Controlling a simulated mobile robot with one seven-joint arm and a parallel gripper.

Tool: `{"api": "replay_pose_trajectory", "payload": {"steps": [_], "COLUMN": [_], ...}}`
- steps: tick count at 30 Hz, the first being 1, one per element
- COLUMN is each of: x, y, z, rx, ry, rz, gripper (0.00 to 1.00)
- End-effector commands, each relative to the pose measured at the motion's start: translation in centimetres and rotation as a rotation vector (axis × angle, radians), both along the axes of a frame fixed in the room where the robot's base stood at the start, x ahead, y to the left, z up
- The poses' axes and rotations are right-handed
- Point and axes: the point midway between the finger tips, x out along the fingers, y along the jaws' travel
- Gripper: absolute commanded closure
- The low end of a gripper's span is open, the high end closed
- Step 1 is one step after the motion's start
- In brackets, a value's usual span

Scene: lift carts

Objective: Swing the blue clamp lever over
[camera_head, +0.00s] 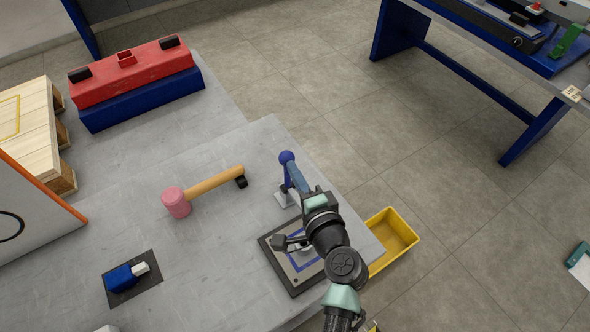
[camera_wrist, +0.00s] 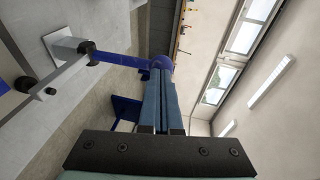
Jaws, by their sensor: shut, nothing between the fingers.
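The blue clamp lever (camera_wrist: 117,59) ends in a round blue knob (camera_head: 287,158). It is hinged on a light metal clamp base (camera_head: 283,198) near the table's edge. In the wrist view the lever runs sideways from the base (camera_wrist: 64,46) to the knob (camera_wrist: 160,62). A grey clamp arm (camera_wrist: 58,76) extends from the hinge on the other side. My gripper (camera_head: 293,168) is shut, its blue-grey fingers together. In the wrist view the fingertips (camera_wrist: 159,74) overlap the lower part of the knob; I cannot tell whether they touch it. My wrist hides part of the clamp in the head view.
A dark-edged plate (camera_head: 274,256) lies under my arm. A mallet (camera_head: 215,182) lies left of the clamp. A yellow bin (camera_head: 404,229) is beyond the table's right edge. A red and blue toolbox (camera_head: 140,84) stands at the back left. A blue block (camera_head: 122,278) sits front left.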

Motion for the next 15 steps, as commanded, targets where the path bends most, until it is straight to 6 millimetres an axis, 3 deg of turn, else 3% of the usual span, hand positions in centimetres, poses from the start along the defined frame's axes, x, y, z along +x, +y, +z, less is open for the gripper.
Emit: {"api": "replay_pose_trajectory", "payload": {"steps": [15], "x": [0.28], "y": [0.17], "z": [0.53], "rx": [-0.009], "ry": [0.016], "rz": [0.001], "gripper": [1.0]}}
